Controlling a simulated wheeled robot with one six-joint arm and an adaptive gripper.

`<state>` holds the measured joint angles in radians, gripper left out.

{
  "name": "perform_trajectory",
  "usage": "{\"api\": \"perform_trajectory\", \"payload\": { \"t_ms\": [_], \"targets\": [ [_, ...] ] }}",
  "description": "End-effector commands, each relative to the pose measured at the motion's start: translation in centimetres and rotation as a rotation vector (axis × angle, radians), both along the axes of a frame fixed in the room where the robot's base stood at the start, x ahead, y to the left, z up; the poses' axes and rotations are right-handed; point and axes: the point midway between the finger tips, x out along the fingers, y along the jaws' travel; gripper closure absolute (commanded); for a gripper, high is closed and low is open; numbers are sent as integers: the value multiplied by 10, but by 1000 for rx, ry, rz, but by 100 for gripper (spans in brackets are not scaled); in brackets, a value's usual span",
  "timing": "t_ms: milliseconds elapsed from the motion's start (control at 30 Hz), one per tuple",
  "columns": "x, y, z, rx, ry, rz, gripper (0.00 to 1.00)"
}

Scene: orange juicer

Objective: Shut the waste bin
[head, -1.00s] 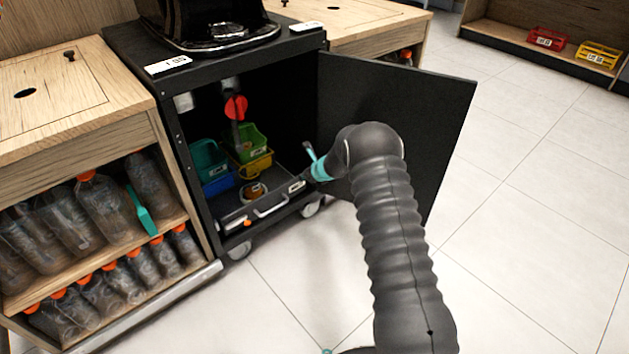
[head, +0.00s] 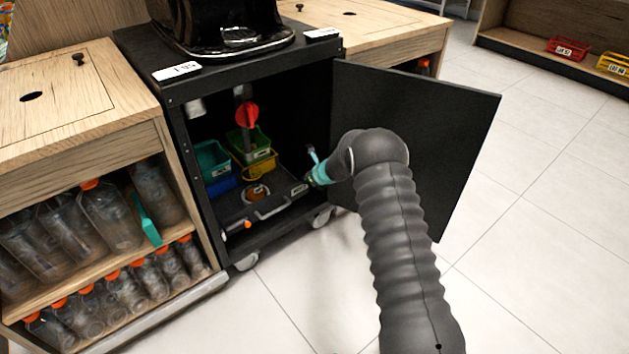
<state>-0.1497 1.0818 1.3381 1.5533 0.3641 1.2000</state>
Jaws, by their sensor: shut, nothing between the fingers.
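The waste bin appears to be the dark grey drawer-like tray with a bar handle (head: 272,209), low in the open black cabinet. Its front is near the cabinet's front opening, so it looks partly out. My gripper (head: 307,181) is at the right end of the tray's front, shut and empty. It is small in the head view and partly hidden by my wrist, so I cannot tell whether it touches the tray. A round orange-brown item (head: 257,192) shows at the tray.
The cabinet door (head: 425,140) stands open to the right, close beside my arm. Green (head: 257,143), teal (head: 212,158) and yellow (head: 262,165) bins sit inside. A bottle shelf (head: 95,240) stands at left. The floor at right is clear.

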Motion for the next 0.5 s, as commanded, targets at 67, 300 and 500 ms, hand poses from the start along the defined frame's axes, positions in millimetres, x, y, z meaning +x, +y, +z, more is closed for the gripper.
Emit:
{"api": "perform_trajectory", "payload": {
  "t_ms": [67,300,500],
  "targets": [
    [-3,-1,-3,0,0,3,100],
    [-21,-26,-7,-2,0,-4,100],
    [-43,-45,29,-3,0,-5,100]
  ]
}}
